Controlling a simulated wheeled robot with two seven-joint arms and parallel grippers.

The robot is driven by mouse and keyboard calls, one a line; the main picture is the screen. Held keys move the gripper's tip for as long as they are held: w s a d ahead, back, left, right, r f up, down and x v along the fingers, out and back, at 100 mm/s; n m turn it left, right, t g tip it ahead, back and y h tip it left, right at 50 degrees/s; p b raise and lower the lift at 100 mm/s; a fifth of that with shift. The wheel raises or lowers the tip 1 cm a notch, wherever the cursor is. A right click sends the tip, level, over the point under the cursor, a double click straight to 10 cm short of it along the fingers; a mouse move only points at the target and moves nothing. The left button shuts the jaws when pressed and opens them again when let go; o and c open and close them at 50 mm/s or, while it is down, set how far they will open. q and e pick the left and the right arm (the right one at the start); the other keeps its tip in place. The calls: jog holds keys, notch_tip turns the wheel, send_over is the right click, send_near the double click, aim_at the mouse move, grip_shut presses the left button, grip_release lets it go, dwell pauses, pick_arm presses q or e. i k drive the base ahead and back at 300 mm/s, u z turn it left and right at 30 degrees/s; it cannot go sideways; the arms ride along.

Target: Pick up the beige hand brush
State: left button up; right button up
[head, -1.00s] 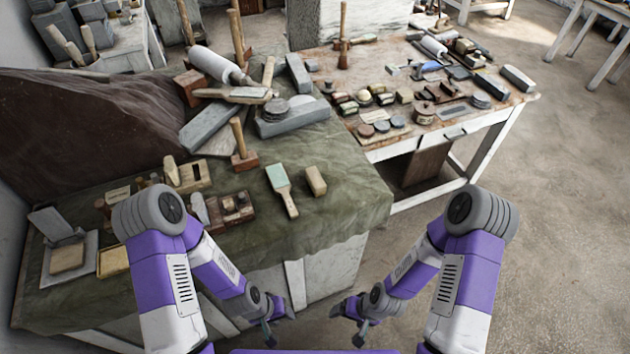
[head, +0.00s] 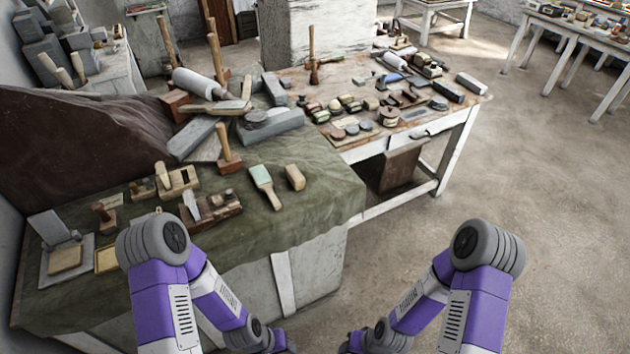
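A small beige block (head: 295,177), which looks like the beige hand brush, lies on the green cloth of the near table (head: 315,205), near its right side. Its darker side faces me, but bristles are too small to make out. A flat brush with a turquoise head and pale handle (head: 265,187) lies just left of it. Both my arms hang low at the bottom of the head view, well short of the brush. Both grippers are cut off below the frame, so their fingers are hidden.
A wooden-handled tool (head: 229,157) stands behind the brushes, and wooden planes (head: 212,208) lie to the left. Grey stone blocks (head: 270,125) lie farther back. A second table (head: 355,153) crowded with small items adjoins at the right. The floor (head: 430,250) at right is clear.

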aim_at(297, 178)
jog(key=z, duration=0.65)
jog(key=i, duration=0.75)
jog(key=u, duration=1.35)
